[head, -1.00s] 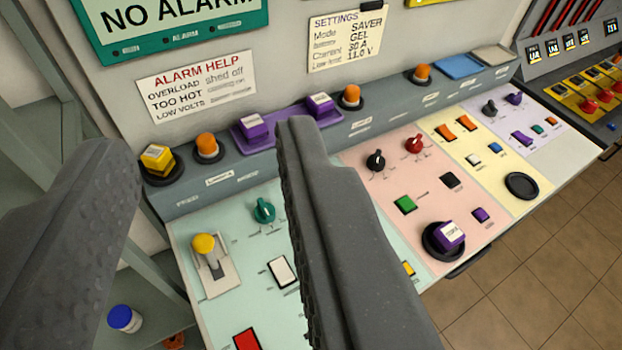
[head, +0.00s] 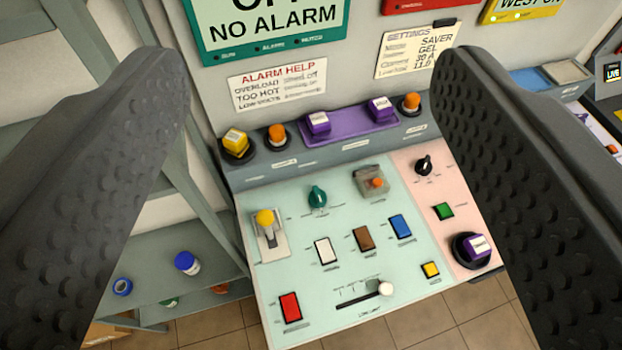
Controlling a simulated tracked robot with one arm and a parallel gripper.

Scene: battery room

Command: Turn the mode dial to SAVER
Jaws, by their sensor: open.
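A teal dial (head: 317,197) with a pointer knob stands on the mint section (head: 345,270) of the sloping panel. A black dial (head: 423,165) stands on the pink section (head: 410,185), close to my right finger. The labels around both dials are too small to read, so I cannot tell which is the mode dial. A settings card (head: 415,48) on the wall reads SAVER and GEL. My gripper (head: 312,70) is open and empty. Its two fingers stand wide apart in the near foreground, with the teal dial showing between them, apart from both.
A yellow-topped lever (head: 266,217), an orange-knobbed control (head: 374,183), several coloured rocker switches and a white slider knob (head: 385,288) surround the teal dial. Yellow, orange and purple parts line the back ledge. A shelf (head: 205,280) with a blue-capped jar (head: 187,263) stands left.

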